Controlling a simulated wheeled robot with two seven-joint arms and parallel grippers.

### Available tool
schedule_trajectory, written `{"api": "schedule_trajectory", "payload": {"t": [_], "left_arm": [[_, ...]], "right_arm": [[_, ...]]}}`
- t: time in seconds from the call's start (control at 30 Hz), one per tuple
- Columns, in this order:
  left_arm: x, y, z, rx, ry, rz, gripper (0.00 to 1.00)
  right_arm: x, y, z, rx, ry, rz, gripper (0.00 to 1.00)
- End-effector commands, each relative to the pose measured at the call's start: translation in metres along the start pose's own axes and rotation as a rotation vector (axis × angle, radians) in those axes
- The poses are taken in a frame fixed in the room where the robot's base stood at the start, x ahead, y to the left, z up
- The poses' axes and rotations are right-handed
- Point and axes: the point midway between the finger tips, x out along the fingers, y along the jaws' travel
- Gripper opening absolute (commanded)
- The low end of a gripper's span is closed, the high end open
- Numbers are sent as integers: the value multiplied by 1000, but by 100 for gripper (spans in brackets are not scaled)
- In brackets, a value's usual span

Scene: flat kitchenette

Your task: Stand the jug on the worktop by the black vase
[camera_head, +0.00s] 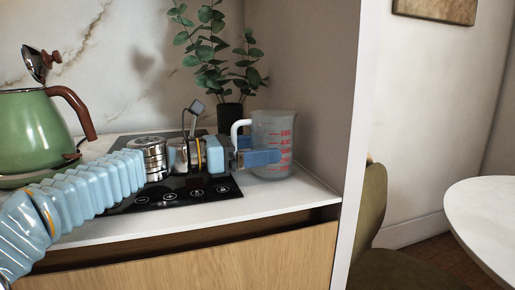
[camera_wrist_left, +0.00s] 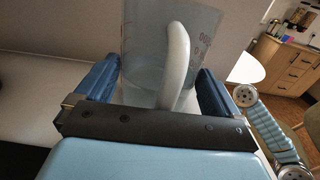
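The clear jug (camera_head: 273,128) with red markings and a white handle (camera_head: 237,130) appears upright on the worktop (camera_head: 290,193), by the side wall. The black vase (camera_head: 229,117) with green stems stands just behind it to the left. My left gripper (camera_head: 262,150) is at the jug's handle side, with one blue finger in front of the jug. In the left wrist view the fingers are spread wide, with the handle (camera_wrist_left: 176,65) between them and touching neither. The far finger is partly hidden in the head view. My right gripper is out of view.
A green kettle (camera_head: 32,130) stands at the left. The side wall (camera_head: 315,90) is close to the jug's right. A round white table (camera_head: 490,215) is far right.

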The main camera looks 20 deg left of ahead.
Motion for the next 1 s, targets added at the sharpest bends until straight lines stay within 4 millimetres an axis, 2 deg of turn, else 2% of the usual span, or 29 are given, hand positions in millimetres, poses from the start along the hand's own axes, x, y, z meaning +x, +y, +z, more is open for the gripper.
{"api": "schedule_trajectory", "payload": {"t": [0.33,0.47,0.7,0.8,1.0], "left_arm": [[-3,0,5,2,0,1,100],[-26,1,4,2,0,4,100],[-82,0,4,2,-1,3,100],[-100,0,4,1,-1,2,100],[-119,0,4,1,0,0,100]], "right_arm": [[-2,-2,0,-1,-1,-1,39],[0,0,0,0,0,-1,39],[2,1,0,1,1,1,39],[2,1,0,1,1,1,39],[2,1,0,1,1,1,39]]}}
